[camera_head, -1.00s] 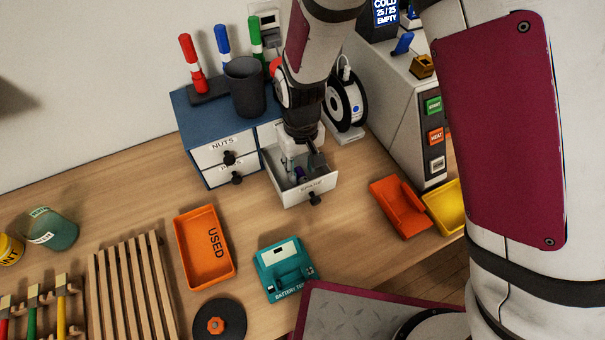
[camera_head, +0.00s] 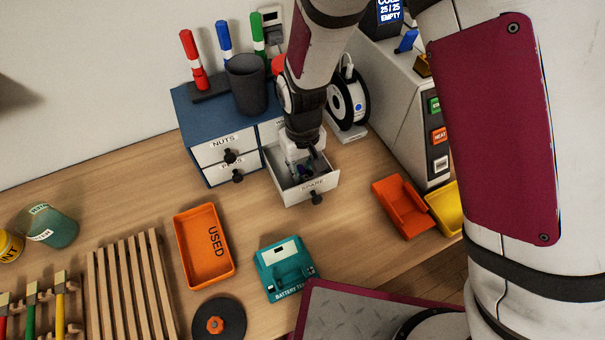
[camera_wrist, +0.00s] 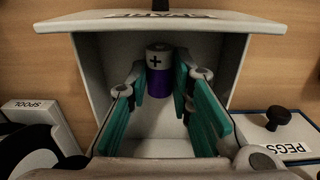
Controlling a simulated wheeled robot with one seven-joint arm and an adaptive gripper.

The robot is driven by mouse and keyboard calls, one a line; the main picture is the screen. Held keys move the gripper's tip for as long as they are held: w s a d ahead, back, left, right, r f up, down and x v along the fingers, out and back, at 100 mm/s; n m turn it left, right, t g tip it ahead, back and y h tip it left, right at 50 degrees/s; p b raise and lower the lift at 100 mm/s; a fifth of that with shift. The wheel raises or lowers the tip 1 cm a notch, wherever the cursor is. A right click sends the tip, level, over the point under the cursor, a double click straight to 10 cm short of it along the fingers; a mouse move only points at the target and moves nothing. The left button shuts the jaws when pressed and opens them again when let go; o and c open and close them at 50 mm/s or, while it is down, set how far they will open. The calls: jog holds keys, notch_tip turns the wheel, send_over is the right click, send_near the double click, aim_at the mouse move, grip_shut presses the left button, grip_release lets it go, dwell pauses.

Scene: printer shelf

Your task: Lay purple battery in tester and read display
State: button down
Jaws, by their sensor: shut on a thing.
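The purple battery (camera_wrist: 158,78), with a white end marked with a plus, stands in the open drawer labelled SPARE (camera_head: 326,188). My gripper (camera_head: 303,170) reaches down into that drawer. In the wrist view its teal pads (camera_wrist: 172,88) are on both sides of the battery and it is shut on it. In the head view the battery is mostly hidden by the gripper. The teal battery tester (camera_head: 276,288) lies on the bench in front of the drawer, with its cradle empty. Its small display (camera_head: 283,251) looks blank.
The drawer walls stand close around my gripper. A blue cabinet (camera_head: 187,125) with a dark cup (camera_head: 246,88) and markers is behind left. An orange USED tray (camera_head: 188,245) and an orange holder (camera_head: 402,207) flank the tester.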

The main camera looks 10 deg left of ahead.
aim_at(303, 173)
jog(key=shift+r+p, duration=1.55)
jog(key=shift+r, duration=1.85)
